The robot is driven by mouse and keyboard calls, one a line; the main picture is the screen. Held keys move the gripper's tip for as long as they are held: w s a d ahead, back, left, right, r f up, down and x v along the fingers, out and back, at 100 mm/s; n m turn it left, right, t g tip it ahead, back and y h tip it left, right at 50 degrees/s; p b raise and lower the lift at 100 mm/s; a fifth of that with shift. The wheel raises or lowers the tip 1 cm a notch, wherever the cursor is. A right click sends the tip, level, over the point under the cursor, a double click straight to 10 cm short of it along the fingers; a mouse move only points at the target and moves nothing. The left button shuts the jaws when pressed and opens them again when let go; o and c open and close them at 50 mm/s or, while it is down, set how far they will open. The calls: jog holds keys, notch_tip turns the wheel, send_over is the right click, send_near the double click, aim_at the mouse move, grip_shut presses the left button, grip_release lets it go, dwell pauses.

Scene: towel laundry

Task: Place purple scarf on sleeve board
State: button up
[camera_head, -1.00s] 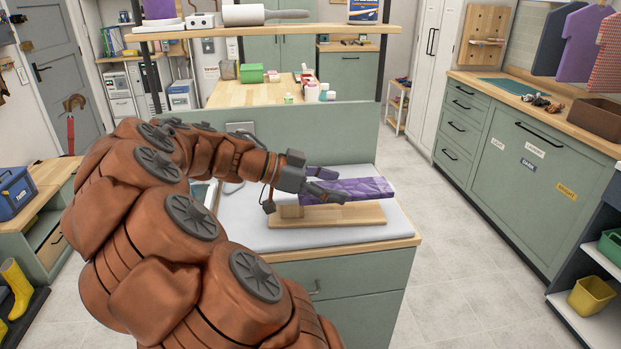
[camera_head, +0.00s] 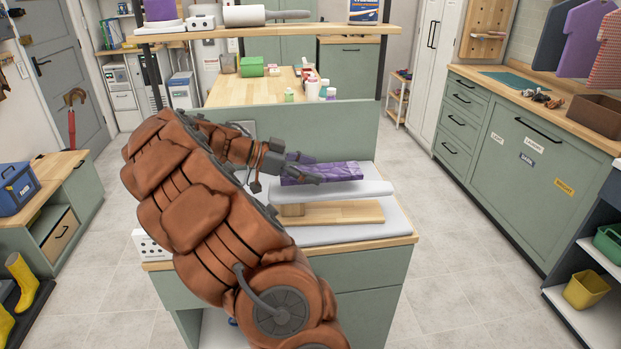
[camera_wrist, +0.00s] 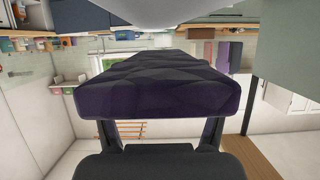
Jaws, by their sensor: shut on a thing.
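The purple scarf (camera_head: 335,172) is a folded, flat bundle with a faceted pattern. My gripper (camera_head: 308,168) is shut on its left end, with one finger on the near side and one on the far side. The scarf also fills the middle of the wrist view (camera_wrist: 165,85), between the fingers. The sleeve board (camera_head: 350,193) has a pale padded top on a wooden base. In the head view the scarf shows just above and behind the padded top's near edge. I cannot tell whether it touches the board.
The sleeve board stands on a pale pad on a green cabinet with a wooden top edge (camera_head: 395,241). A green panel (camera_head: 345,130) rises behind it, and a shelf (camera_head: 270,32) spans above. Floor to the right is clear.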

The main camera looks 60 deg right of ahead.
aim_at(310, 188)
jog(key=shift+f+p, duration=0.5)
jog(key=shift+f, duration=1.1)
jog(key=shift+f, duration=0.15)
jog(key=o, duration=1.1)
jog(key=shift+o, duration=0.2)
jog(key=shift+r, duration=0.25)
jog(key=b+v, duration=0.3)
jog(key=v, duration=0.9)
